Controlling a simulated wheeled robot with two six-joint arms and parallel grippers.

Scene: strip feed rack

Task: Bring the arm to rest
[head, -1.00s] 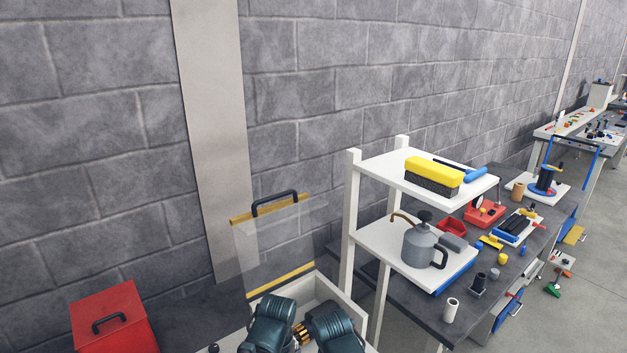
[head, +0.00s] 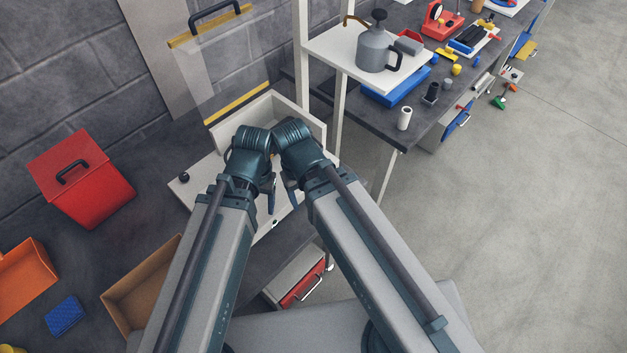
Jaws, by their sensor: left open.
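My two arms reach forward from the bottom of the head view, their wrists close together above a white board (head: 185,190) with a raised white tray wall. My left gripper (head: 271,203) points down past its wrist, open, with nothing seen between its fingers. My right gripper (head: 292,193) is just to its right, mostly hidden by its own wrist; its jaw opening cannot be made out. I see nothing held in either gripper.
A clear panel with yellow edges (head: 238,103) stands behind the wrists. A white shelf (head: 325,45) with a grey can (head: 372,50) is close at right. A red box (head: 95,185), an orange bin (head: 22,285) and a cardboard box (head: 125,300) lie left. The floor at right is clear.

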